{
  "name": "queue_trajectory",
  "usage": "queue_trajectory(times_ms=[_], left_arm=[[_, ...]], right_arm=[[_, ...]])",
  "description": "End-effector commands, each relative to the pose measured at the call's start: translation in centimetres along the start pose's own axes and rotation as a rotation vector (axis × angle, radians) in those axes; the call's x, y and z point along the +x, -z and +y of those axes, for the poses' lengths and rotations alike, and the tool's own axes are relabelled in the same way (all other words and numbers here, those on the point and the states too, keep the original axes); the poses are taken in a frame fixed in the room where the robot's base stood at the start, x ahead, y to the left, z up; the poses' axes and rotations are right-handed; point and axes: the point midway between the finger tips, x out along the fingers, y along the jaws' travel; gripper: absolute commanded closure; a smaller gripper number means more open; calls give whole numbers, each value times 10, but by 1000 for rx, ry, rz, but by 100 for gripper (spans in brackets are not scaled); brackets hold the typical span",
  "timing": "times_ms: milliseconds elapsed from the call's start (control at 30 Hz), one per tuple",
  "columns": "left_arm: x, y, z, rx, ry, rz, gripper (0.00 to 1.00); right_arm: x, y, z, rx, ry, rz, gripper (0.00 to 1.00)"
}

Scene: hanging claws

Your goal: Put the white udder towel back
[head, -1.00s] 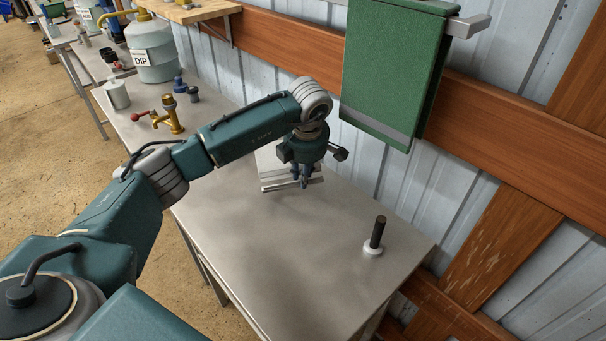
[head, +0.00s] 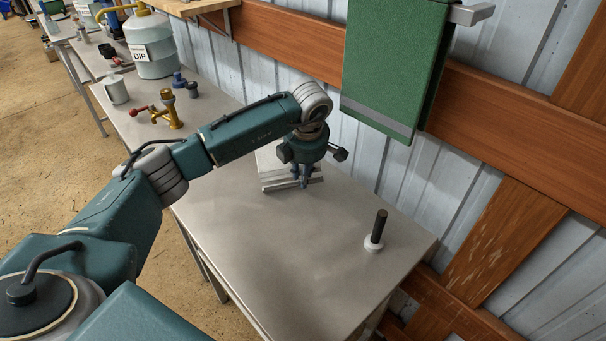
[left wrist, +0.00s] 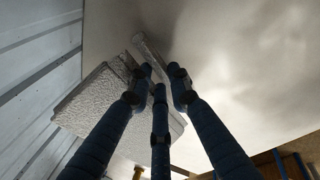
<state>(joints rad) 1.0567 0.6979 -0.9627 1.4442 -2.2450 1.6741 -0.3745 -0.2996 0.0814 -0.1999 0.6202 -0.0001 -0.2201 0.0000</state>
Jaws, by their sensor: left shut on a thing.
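The white udder towel (head: 268,161) lies folded on the steel table, beneath and beside my left gripper (head: 304,184). In the left wrist view the towel (left wrist: 92,100) shows as a pale, rough-textured folded slab. My left gripper (left wrist: 160,80) points down, with its dark fingers close together at the towel's edge, shut on it. A narrow pale strip (left wrist: 149,52) runs past the fingertips. The gripper and wrist hide part of the towel in the head view. My right gripper is not in view.
A green towel (head: 392,65) hangs from a grey rail (head: 472,14) on the wall. A dark upright peg with a white base (head: 374,245) stands at the table's right. A brass tap (head: 170,110), a metal mug (head: 116,90) and a DIP jug (head: 153,50) stand at the left back.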

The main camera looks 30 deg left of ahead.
Motion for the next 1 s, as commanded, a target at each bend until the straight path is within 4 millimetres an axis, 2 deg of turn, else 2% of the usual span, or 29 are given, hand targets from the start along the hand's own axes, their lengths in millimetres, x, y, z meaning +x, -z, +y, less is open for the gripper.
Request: queue_trajectory(times_ms=[133, 167, 267, 1000], left_arm=[[4, 0, -1, -1, -1, 0, 100], [3, 0, 0, -1, -1, 0, 80], [3, 0, 0, -1, -1, 0, 60], [3, 0, -1, 0, 0, 0, 60]], right_arm=[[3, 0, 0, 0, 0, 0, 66], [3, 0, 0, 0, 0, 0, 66], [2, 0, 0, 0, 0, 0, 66], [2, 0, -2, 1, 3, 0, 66]])
